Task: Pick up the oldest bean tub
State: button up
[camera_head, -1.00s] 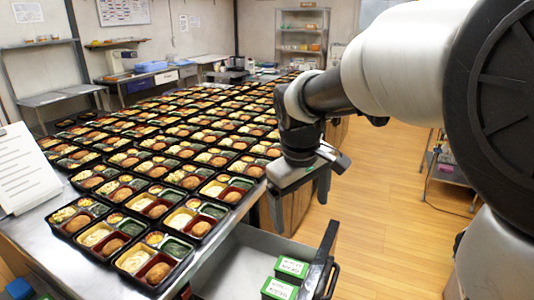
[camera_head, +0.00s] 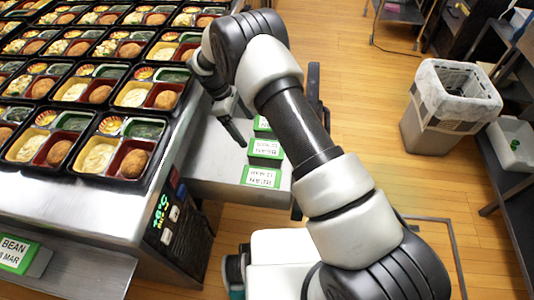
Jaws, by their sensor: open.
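My gripper (camera_head: 242,128) is open and empty, pointing down over the drawer just left of the far and middle tubs. My arm hides part of it.
Filled bento trays (camera_head: 110,146) cover the metal table on the left. A lit display panel (camera_head: 163,208) is on the front of the unit left of the drawer. A lined grey bin (camera_head: 445,105) stands on the wooden floor at the right.

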aim_at(261, 149)
jog(key=b+x, duration=0.2)
jog(key=x, duration=0.9)
jog(key=shift+d+f, duration=0.1)
jog(key=shift+f, duration=0.1)
jog(key=x, duration=0.2)
jog(key=b+x, duration=0.1)
jog(key=x, duration=0.2)
jog(key=shift+w+d, duration=0.25)
jog(key=shift+d, duration=0.2)
jog(key=shift+r, duration=0.1)
jog(key=c, duration=1.4)
